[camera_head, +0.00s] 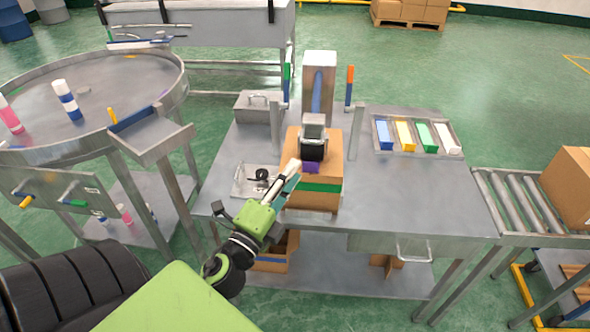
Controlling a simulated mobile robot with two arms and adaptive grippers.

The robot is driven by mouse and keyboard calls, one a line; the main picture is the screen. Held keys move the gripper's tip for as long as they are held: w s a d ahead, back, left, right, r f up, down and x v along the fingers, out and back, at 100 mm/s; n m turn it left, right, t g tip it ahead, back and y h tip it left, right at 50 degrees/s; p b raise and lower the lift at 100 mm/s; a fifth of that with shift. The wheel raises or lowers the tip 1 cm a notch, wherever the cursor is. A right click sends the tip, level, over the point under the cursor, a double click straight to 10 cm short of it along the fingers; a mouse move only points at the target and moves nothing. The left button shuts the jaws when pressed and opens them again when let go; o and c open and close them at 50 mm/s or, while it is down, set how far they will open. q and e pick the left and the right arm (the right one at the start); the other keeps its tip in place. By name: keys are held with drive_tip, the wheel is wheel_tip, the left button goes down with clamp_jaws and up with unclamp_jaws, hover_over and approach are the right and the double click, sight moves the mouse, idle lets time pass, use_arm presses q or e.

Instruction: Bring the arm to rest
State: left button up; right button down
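My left arm comes in from the bottom left, with green and black links. Its gripper (292,174) is over the front left part of the metal workbench (400,205), just in front of the cardboard box (332,160). The fingers overlap the box's left side in the picture; I cannot tell whether they touch it. Whether they are open or shut is too small to make out. A black press-like part (313,148) sits at the box top, below an upright column (320,72). My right gripper is not in view.
A tray of coloured blocks (418,152) lies at the bench's back right. A small plate with a black part (240,185) is left of the gripper. The bench's front right is clear.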

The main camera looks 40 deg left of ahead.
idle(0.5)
use_arm(q)
drive_tip(key=s+d+f+n+g+h, duration=0.1)
drive_tip(key=s+d+f+n+g, duration=0.15)
drive_tip(key=f, duration=1.05)
drive_tip(key=s+d+f+n+g, duration=0.1)
drive_tip(key=f+n+g, duration=0.2)
drive_tip(key=f, duration=1)
drive_tip(key=s+d+f+n+g+h, duration=0.1)
drive_tip(key=s+d+f+n+g, duration=0.15)
drive_tip(key=f, duration=1.05)
drive_tip(key=s+d+f+n+g, duration=0.3)
drive_tip(key=s+f+g, duration=0.2)
drive_tip(key=s+f, duration=0.75)
drive_tip(key=s+f+n+g, duration=0.1)
drive_tip(key=s+f+g, duration=0.1)
drive_tip(key=s+f, duration=0.4)
drive_tip(key=s+d+f+n+g+h, duration=0.1)
drive_tip(key=s+f, duration=0.5)
drive_tip(key=s, duration=0.8)
drive_tip(key=n+g, duration=0.1)
drive_tip(key=g, duration=0.1)
drive_tip(key=shift+s+d+n+g, duration=0.15)
drive_tip(key=shift+d+n+g, duration=0.15)
